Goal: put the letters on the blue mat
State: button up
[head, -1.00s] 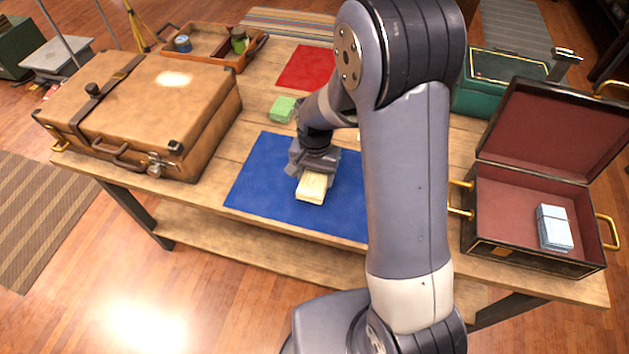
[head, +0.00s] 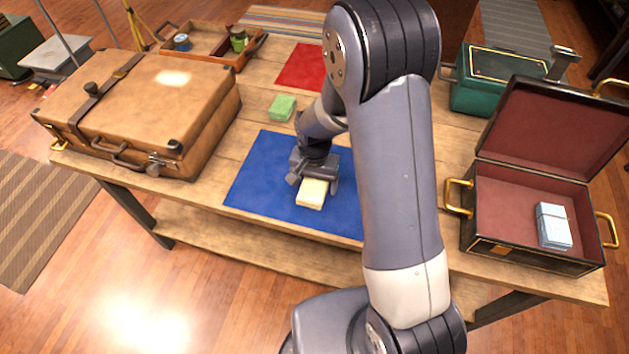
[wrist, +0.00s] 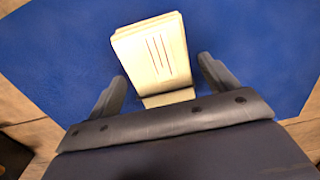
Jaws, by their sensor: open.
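A cream bundle of letters (head: 311,195) lies on the blue mat (head: 258,185). In the wrist view the bundle (wrist: 152,48) shows thin dark red lines on its top and lies over the blue mat (wrist: 60,50). My gripper (head: 312,183) is open over its far end, with one finger on each side and a gap to each. The wrist view shows my gripper (wrist: 162,85) with its fingers spread and nothing gripped. A light blue tied bundle (head: 553,226) lies in the open black case (head: 500,215). A green bundle (head: 282,108) lies on the table behind the mat.
A closed brown suitcase (head: 140,105) fills the left of the table (head: 215,180). A red mat (head: 303,67) and a wooden tray (head: 203,58) lie at the back. A teal box (head: 490,85) stands behind the black case. The mat's left part is clear.

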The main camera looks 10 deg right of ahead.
aim_at(315, 184)
notch_tip(315, 184, up, 12)
jog(key=shift+r, duration=0.15)
dwell(0.6)
notch_tip(315, 184, down, 12)
jog(key=shift+f, duration=0.15)
notch_tip(315, 184, up, 3)
jog(key=shift+f, duration=0.15)
jog(key=shift+r, duration=0.5)
jog(key=shift+f, duration=0.1)
